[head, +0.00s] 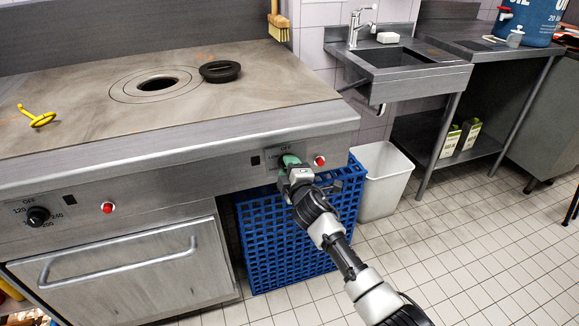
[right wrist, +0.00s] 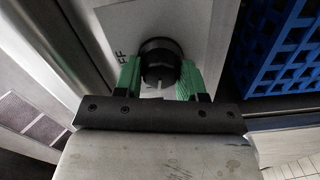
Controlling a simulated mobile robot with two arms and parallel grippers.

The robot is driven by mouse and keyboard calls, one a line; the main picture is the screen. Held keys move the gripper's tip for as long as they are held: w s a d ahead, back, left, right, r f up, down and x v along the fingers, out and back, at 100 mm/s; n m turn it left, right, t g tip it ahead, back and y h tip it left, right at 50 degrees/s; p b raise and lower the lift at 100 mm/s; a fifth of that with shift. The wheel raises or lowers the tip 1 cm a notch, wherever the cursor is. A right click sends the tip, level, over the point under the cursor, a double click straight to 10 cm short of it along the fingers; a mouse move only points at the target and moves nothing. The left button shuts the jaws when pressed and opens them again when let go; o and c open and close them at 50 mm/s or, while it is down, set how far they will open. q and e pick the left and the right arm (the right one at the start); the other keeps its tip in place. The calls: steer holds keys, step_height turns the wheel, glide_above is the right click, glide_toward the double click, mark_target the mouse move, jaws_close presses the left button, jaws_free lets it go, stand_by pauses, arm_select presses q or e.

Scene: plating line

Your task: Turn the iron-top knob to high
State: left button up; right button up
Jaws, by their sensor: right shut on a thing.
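The iron-top knob (right wrist: 159,62) is black and round, on a pale label plate on the stove front. In the right wrist view it sits between the two green fingers of my right gripper (right wrist: 160,78), which are shut on it. A white mark shows on the knob's edge nearest the gripper. In the head view my right gripper (head: 291,162) reaches the front panel (head: 220,170) beside the "OFF" lettering and hides the knob. The iron top (head: 110,110) has an open round hole, with its black lid (head: 220,71) beside it. My left gripper is not in view.
A second knob (head: 38,216) is at the left, above the oven door handle (head: 120,264). A blue crate (head: 290,245) and a white bin (head: 384,180) stand below and right. Tiled floor is open at the right.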

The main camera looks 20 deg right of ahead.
steer(key=n, duration=0.3)
steer(key=shift+w+r+n, duration=0.1)
steer(key=shift+r+n, duration=0.2)
steer(key=shift+n, duration=0.1)
steer(key=n, duration=0.3)
steer(key=shift+n+p, duration=0.3)
steer(key=shift+p, duration=0.05)
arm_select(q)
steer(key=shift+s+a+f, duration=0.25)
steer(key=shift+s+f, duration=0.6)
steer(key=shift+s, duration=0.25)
arm_select(e)
steer(key=shift+d+f+n, duration=0.1)
steer(key=shift+n, duration=0.4)
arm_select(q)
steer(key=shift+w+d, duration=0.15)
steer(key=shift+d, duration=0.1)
